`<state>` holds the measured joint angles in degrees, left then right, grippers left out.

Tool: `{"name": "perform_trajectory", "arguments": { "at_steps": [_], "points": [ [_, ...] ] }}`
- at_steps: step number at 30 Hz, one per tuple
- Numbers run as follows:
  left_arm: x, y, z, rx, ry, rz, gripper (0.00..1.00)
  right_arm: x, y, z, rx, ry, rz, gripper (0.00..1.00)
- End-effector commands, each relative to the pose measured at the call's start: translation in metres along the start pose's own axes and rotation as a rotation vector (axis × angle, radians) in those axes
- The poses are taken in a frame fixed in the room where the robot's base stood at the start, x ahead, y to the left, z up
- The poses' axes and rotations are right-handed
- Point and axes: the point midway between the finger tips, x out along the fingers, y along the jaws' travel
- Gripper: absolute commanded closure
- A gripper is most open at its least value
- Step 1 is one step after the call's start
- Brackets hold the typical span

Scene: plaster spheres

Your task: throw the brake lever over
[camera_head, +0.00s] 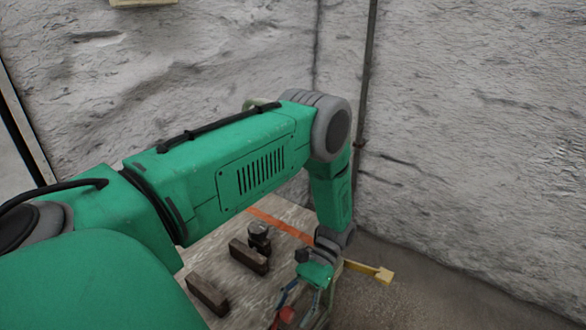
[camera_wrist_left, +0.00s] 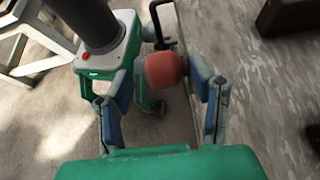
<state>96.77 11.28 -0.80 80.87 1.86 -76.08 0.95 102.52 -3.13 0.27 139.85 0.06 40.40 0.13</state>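A red rounded knob (camera_wrist_left: 165,69) on a thin black bar (camera_wrist_left: 158,22), which looks like the brake lever, shows in the left wrist view. In the head view a red part (camera_head: 287,316) shows low beside my left gripper (camera_head: 303,298). In the left wrist view my left gripper (camera_wrist_left: 161,88) is open, with blue-padded fingers on either side of the knob. The knob lies nearer the right finger; I cannot tell whether it touches. The lever's base is hidden. My right gripper is not in view.
A worn bench top (camera_head: 225,262) bears two dark blocks (camera_head: 249,256) (camera_head: 207,295), a round black part (camera_head: 259,236) and an orange stripe (camera_head: 279,222). A yellow bar (camera_head: 370,271) juts out right of my left gripper. Rough grey walls (camera_head: 470,130) stand behind.

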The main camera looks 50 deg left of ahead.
Motion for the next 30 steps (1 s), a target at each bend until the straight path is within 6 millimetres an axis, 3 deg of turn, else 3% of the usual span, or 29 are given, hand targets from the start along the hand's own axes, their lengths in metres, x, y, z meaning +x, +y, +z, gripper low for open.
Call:
{"name": "perform_trajectory", "arguments": {
  "at_steps": [7,15,21,30],
  "points": [
    [-0.018,-0.002,-0.001,-0.001,0.001,0.0,0.5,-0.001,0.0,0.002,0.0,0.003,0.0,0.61],
    [-0.077,0.0,-0.003,0.0,0.002,-0.001,0.5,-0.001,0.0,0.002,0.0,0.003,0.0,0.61],
    [-0.109,0.002,-0.004,0.0,0.001,-0.001,0.5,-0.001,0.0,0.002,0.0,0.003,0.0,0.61],
    [-0.122,0.002,-0.003,0.001,-0.002,-0.001,0.5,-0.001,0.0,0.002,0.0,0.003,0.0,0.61]
  ]
}}
